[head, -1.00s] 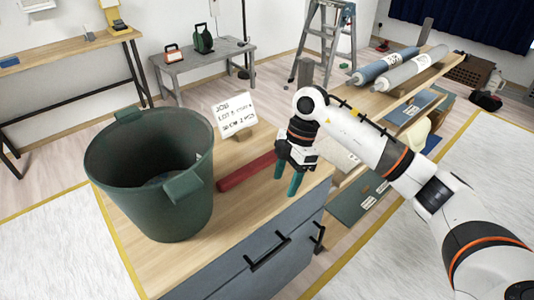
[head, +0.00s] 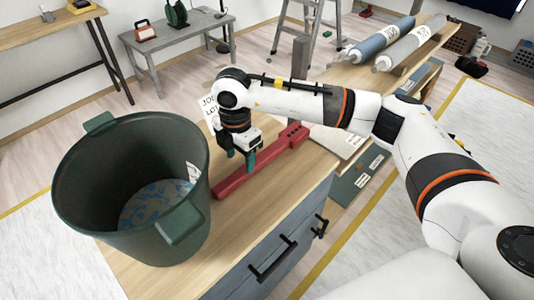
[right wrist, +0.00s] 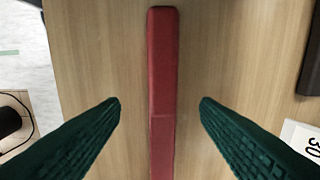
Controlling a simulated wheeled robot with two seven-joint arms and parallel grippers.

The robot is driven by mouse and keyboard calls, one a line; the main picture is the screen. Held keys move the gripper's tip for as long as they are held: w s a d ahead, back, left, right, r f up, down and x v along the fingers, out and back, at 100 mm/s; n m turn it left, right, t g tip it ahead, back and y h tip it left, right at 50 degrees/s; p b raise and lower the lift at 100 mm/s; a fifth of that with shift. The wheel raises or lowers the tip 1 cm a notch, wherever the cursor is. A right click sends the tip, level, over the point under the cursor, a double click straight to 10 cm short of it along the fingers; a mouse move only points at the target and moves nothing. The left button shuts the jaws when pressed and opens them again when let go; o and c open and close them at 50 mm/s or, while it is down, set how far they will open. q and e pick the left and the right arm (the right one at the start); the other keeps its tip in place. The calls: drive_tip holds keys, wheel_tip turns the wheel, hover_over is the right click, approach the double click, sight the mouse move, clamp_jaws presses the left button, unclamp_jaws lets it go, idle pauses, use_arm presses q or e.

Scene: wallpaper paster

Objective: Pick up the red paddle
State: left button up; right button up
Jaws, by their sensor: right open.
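The red paddle (head: 262,163) lies flat on the wooden cabinet top, to the right of the green bucket. Its wider end with dark bumps is toward the back right. My right gripper (head: 239,166) is above the paddle's bar, fingers pointing down. In the right wrist view the paddle (right wrist: 162,95) runs lengthwise between my two green fingers (right wrist: 160,112), which are open and apart from it on both sides. My left gripper is not in view.
The large green bucket (head: 75,190) with blue bits inside stands close on the left. A white job card (head: 208,108) is partly hidden behind my right gripper. Flat boards (head: 345,140) lie at the right. The cabinet front has black handles (head: 275,258).

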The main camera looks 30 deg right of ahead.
sight(241, 171)
wheel_tip(241, 171, down, 4)
drive_tip(key=shift+w+a+f+p, duration=0.1)
drive_tip(key=shift+w+f+p, duration=0.05)
drive_tip(key=shift+f+p, duration=0.15)
drive_tip(key=shift+f, duration=0.2)
drive_tip(key=shift+c, duration=0.2)
drive_tip(key=c, duration=1)
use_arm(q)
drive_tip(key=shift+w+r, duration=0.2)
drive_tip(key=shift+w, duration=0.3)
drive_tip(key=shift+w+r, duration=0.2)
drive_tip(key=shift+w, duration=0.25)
